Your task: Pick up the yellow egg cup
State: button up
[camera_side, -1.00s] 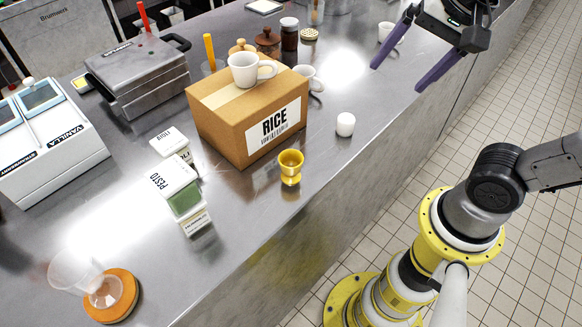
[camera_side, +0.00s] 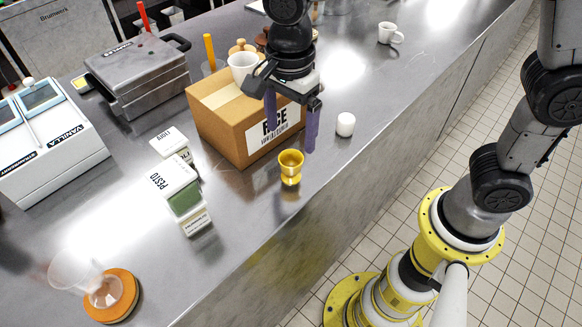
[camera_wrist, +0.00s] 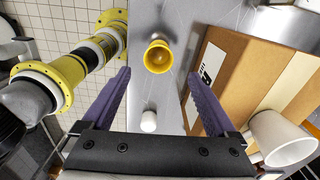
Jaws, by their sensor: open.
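The yellow egg cup (camera_side: 290,167) stands upright on the steel counter near its front edge, just in front of the rice box. My gripper (camera_side: 291,132) is open and empty, with its purple fingers pointing down above and behind the cup in the side view. In the wrist view the egg cup (camera_wrist: 158,57) shows from above, beyond the tips and between the lines of the two fingers (camera_wrist: 158,82). The fingers do not touch it.
The cardboard rice box (camera_side: 228,137) stands close beside my gripper, with a white mug (camera_side: 243,68) on top. A small white cup-like object (camera_side: 345,124) stands to the right. The pesto carton (camera_side: 182,199) is to the left. The counter just left of the egg cup is clear.

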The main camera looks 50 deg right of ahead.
aim_at(291, 164)
notch_tip(291, 164, down, 9)
jog(key=shift+s+a+f, duration=0.1)
jog(key=shift+s+f, duration=0.05)
jog(key=shift+f, duration=0.05)
jog(key=c, duration=1.4)
jog(key=shift+c, duration=0.2)
jog(key=shift+r, duration=0.1)
